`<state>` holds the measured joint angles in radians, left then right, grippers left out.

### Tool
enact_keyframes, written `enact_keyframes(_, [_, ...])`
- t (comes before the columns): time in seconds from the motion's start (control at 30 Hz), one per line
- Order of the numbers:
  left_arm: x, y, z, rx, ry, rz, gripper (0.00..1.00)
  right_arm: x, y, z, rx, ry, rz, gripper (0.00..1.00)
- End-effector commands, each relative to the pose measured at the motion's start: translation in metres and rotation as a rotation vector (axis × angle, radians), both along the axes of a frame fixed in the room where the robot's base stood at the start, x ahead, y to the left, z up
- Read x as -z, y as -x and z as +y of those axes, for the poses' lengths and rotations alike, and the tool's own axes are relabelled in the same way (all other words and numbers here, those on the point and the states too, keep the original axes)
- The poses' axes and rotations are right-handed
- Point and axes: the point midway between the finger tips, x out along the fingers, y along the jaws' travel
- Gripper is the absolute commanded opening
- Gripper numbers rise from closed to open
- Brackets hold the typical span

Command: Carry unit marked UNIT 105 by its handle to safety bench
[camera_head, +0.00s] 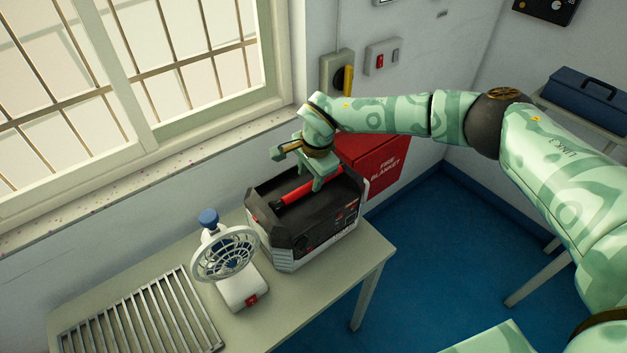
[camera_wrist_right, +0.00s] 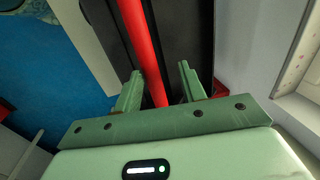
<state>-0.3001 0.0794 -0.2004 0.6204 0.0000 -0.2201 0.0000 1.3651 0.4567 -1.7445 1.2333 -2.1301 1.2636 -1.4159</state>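A dark boxy unit with light grey lower sides (camera_head: 308,221) stands on a bench (camera_head: 359,267) below the window. Its red bar handle (camera_head: 291,192) runs along the top; I cannot read a unit number on it. My right gripper (camera_head: 300,165) is above the far end of the handle. In the right wrist view the red handle (camera_wrist_right: 142,45) passes between the two spread fingers (camera_wrist_right: 160,88), with gaps on both sides. My left gripper is not in view.
A white fan with a blue knob (camera_head: 225,254) stands left of the unit, and a metal grille (camera_head: 145,318) lies at the bench's left. A red fire blanket box (camera_head: 377,158) is on the wall behind. A blue toolbox (camera_head: 588,95) sits on a table at right.

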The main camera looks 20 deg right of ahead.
Motion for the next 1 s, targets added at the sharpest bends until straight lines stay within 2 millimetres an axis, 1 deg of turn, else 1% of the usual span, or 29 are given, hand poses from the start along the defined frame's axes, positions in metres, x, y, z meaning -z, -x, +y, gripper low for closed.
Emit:
enact_keyframes(0.07, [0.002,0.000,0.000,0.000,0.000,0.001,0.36,0.000,-0.003,0.001,-0.002,-0.001,-0.003,0.38])
enact_keyframes(0.17, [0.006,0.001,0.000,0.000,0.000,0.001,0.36,-0.001,-0.007,0.003,-0.002,-0.001,-0.004,0.43])
enact_keyframes(0.3, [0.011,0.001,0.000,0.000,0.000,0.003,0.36,-0.004,-0.014,0.005,-0.004,0.000,-0.005,0.52])
enact_keyframes(0.47, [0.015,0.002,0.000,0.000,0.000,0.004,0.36,-0.004,-0.018,0.007,-0.002,-0.001,-0.003,0.60])
enact_keyframes(0.57, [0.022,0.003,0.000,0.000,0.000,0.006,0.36,-0.004,-0.024,0.009,-0.004,0.000,-0.004,0.68])
enact_keyframes(0.63, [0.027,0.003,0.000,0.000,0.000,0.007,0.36,-0.004,-0.027,0.010,-0.003,0.000,-0.004,0.75])
enact_keyframes(0.67, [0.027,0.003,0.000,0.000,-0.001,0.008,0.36,-0.005,-0.028,0.011,-0.003,0.000,-0.004,0.77])
enact_keyframes(0.77, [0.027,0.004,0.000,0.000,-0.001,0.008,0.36,-0.007,-0.029,0.011,-0.003,0.000,-0.002,0.69])
enact_keyframes(0.87, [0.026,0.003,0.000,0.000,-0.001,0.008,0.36,-0.008,-0.029,0.011,-0.003,0.000,-0.002,0.56])
enact_keyframes(0.9, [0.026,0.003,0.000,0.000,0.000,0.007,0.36,-0.008,-0.029,0.011,-0.003,0.000,-0.002,0.61])
enact_keyframes(0.97, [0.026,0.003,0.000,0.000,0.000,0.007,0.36,-0.008,-0.029,0.011,-0.002,0.000,-0.001,0.78])
enact_keyframes(1.0, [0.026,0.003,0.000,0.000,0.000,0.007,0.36,-0.008,-0.028,0.011,-0.002,0.000,-0.001,0.81])
